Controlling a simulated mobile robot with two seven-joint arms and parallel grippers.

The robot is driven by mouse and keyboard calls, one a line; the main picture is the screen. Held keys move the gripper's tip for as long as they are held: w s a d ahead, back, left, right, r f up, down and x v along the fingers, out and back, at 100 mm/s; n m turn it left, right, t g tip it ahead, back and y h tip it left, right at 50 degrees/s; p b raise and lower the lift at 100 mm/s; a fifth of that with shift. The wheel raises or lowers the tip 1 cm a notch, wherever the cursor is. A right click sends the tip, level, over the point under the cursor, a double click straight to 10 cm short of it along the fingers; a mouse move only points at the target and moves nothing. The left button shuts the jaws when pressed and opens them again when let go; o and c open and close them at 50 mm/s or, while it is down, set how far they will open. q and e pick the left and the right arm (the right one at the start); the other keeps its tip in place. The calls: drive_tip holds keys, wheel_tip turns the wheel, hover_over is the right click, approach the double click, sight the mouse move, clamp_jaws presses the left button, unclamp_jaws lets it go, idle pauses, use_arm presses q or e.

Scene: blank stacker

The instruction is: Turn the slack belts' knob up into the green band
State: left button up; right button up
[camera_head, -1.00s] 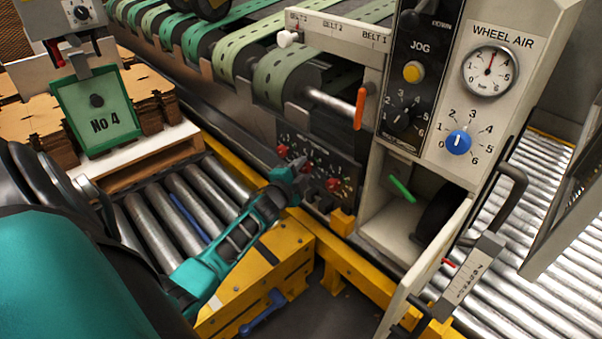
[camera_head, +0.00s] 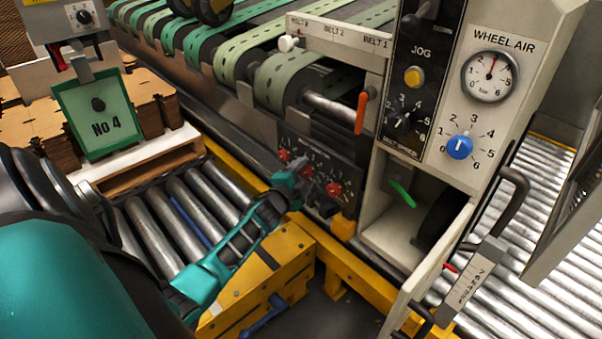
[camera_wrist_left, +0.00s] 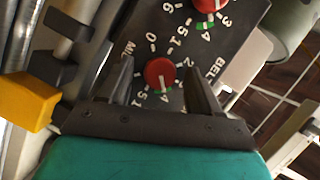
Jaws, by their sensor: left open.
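A dark control panel (camera_head: 318,160) with several red knobs is fixed low on the machine, below the belts. My left gripper (camera_head: 312,186) is at the panel, open. In the left wrist view a red knob (camera_wrist_left: 160,73) lies between its two spread fingers, with gaps on both sides. A numbered scale with a short green band surrounds this knob; the panel lettering is upside down and partly hidden. A second red knob (camera_wrist_left: 209,6) with its own green band is at the top edge. The light green belts (camera_head: 285,78) run over rollers under the BELT labels. My right gripper is out of view.
A yellow frame (camera_head: 290,262) and steel rollers (camera_head: 165,235) lie beneath my left arm. An open compartment (camera_head: 395,225) with its door stands right of the panel, and an orange handle (camera_head: 361,112) above. A blue WHEEL AIR knob (camera_head: 459,147) is farther right.

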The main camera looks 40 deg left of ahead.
use_arm(q)
drive_tip(key=p+v, duration=0.2)
drive_tip(key=v, duration=0.2)
drive_tip(key=shift+s+d+r, duration=0.1)
drive_tip(key=shift+s+r, duration=0.1)
drive_tip(key=p, duration=0.2)
approach(304, 173)
drive_tip(key=v, duration=0.4)
drive_tip(key=shift+r, duration=0.1)
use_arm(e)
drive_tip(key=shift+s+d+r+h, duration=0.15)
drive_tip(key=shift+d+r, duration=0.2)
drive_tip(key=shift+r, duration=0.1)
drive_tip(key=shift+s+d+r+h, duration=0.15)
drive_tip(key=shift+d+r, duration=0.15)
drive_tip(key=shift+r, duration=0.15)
use_arm(q)
drive_tip(key=shift+s, duration=0.1)
